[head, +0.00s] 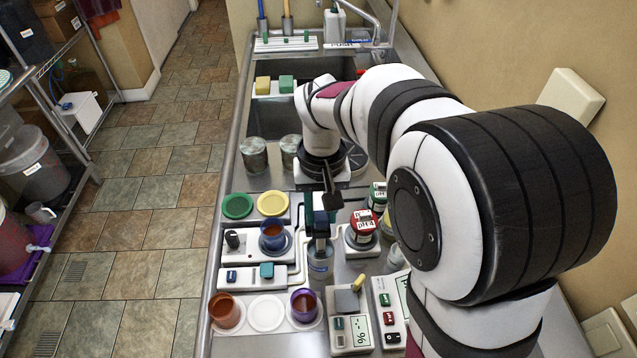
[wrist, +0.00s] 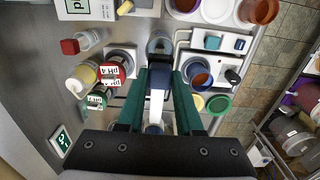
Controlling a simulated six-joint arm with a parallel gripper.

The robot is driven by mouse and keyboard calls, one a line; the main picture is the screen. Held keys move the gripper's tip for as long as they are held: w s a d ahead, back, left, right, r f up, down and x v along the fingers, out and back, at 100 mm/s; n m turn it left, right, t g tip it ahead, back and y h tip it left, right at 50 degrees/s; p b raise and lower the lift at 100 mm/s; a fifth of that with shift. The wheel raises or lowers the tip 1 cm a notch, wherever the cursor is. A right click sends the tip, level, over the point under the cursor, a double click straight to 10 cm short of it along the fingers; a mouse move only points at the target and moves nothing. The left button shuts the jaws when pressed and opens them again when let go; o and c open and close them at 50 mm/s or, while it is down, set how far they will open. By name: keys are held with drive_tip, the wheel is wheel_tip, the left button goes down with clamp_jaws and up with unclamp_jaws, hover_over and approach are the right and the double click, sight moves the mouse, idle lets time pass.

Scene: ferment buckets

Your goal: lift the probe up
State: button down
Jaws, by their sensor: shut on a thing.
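My gripper (head: 317,218) points down over the bench, with teal fingers that also show in the wrist view (wrist: 158,75). It is shut on the probe (wrist: 157,82), a blue and pale body between the fingers. In the head view the probe's dark blue top (head: 318,229) shows just below the fingers. A clear beaker (head: 320,264) stands directly beneath it, and also shows in the wrist view (wrist: 160,42). I cannot tell whether the probe's tip is inside the beaker.
Labelled pH jars (head: 362,226) stand close to the right. A cup of reddish liquid (head: 272,236) stands close to the left. In front are a white tray with cups (head: 266,312) and a meter (head: 352,333). The sink (head: 285,110) is behind.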

drive_tip(key=shift+r, duration=3.05)
drive_tip(key=c, duration=0.6)
unclamp_jaws()
drive_tip(key=shift+o, duration=0.2)
wheel_tip(320, 180, up, 16)
drive_tip(key=shift+f, duration=0.15)
